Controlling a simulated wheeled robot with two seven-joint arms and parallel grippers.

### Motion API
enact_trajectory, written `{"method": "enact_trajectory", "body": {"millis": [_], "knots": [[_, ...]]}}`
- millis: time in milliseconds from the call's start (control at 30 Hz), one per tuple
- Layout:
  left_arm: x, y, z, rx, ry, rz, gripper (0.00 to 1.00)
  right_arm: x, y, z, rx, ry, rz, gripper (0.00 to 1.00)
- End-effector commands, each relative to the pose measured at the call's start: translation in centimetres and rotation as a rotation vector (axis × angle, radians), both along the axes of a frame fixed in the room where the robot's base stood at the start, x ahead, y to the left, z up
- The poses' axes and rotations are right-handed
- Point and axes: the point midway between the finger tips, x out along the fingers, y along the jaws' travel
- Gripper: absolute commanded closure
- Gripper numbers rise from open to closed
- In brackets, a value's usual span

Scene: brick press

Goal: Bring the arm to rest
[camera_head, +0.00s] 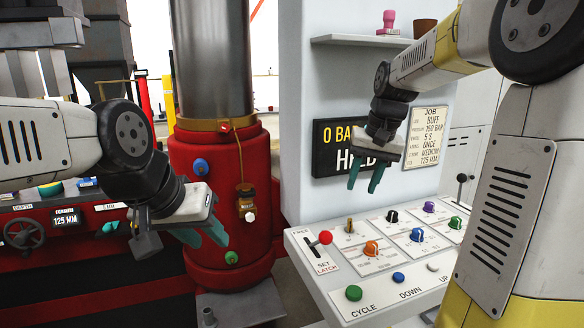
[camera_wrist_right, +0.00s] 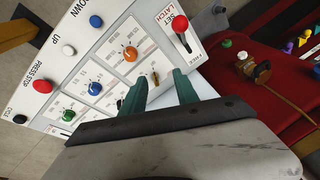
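My right gripper (camera_head: 365,182) hangs in front of the display and above the control panel (camera_head: 338,284), apart from it. Its two teal fingers stand apart with nothing between them; the right wrist view shows the same gap (camera_wrist_right: 160,90) with the panel beyond. My left gripper (camera_head: 203,235) is low in front of the red press column (camera_head: 190,160). Its teal fingertips are spread and no object shows between them. The wrist parts hide some of that gripper.
The panel carries a red latch lever (camera_head: 325,237), several coloured knobs and a green button (camera_head: 354,293). A dark display (camera_head: 335,148) and a job card (camera_head: 426,137) are on the wall. A shelf (camera_head: 362,41) holds a pink stamp (camera_head: 388,20) and a brown pot (camera_head: 424,28).

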Motion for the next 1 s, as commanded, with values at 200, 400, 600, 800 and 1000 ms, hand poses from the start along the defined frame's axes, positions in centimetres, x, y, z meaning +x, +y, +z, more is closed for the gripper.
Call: {"method": "enact_trajectory", "body": {"millis": [200, 400, 600, 800, 1000], "knots": [[0.0, 0.0, 0.0, 0.0, 0.0, 0.0, 0.64, -9.3, 1.4, 2.1, 0.026, -0.148, 0.059, 0.64], [0.0, 0.0, 0.0, 0.0, 0.0, 0.0, 0.64, -16.4, 2.7, 1.0, 0.017, -0.266, 0.108, 0.64], [0.0, 0.0, 0.0, 0.0, 0.0, 0.0, 0.64, -20.0, 3.3, -0.6, 0.001, -0.332, 0.131, 0.64], [0.0, 0.0, 0.0, 0.0, 0.0, 0.0, 0.64, -20.7, 3.4, -1.0, -0.004, -0.344, 0.136, 0.64], [0.0, 0.0, 0.0, 0.0, 0.0, 0.0, 0.64, -20.7, 3.4, -1.0, -0.004, -0.343, 0.136, 0.64]]}}
